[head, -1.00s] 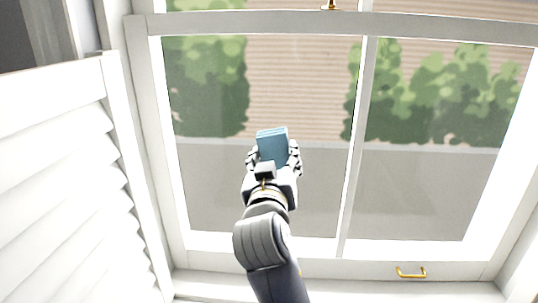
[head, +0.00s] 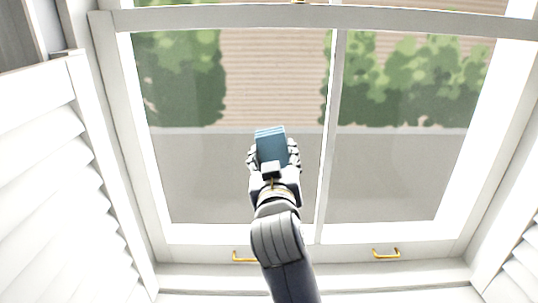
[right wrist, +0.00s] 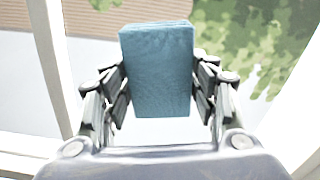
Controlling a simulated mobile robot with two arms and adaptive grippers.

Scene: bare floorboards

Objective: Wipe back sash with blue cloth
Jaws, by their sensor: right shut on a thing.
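My right gripper (head: 272,158) is shut on the folded blue cloth (head: 270,145) and holds it up in front of the window. The cloth also shows in the right wrist view (right wrist: 158,70), upright between the two fingers (right wrist: 158,100). The window sash (head: 325,180) has a white frame, a thin upright bar and two panes. In the head view the cloth overlaps the left pane, just left of the bar. I cannot tell whether the cloth touches the glass. My left gripper is not in view.
A white louvred shutter (head: 60,190) stands at the left, and another (head: 520,255) shows at the lower right. Bushes and a wall show through the glass.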

